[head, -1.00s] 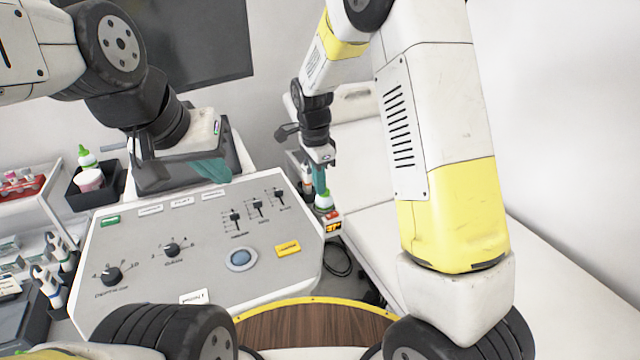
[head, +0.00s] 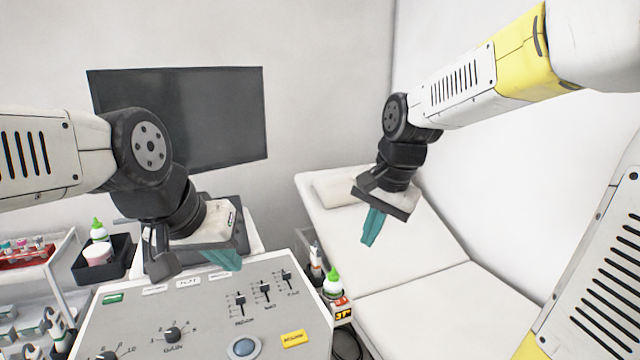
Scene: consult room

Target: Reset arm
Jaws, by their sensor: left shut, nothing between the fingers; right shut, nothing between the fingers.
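My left gripper (head: 222,258) has teal fingers that are shut with nothing between them. It hangs over the far part of the grey control panel (head: 212,322). My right gripper (head: 372,228) also has teal fingers, shut and empty. It hangs in the air, in front of the white examination couch in the picture, and points down. Neither gripper holds anything.
A dark monitor (head: 215,118) is behind my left arm. A green-capped bottle (head: 333,282) stands at the panel's right side. A black tray (head: 108,262) with a bottle and a pink-white jar is at left. The white couch (head: 420,302) is clear.

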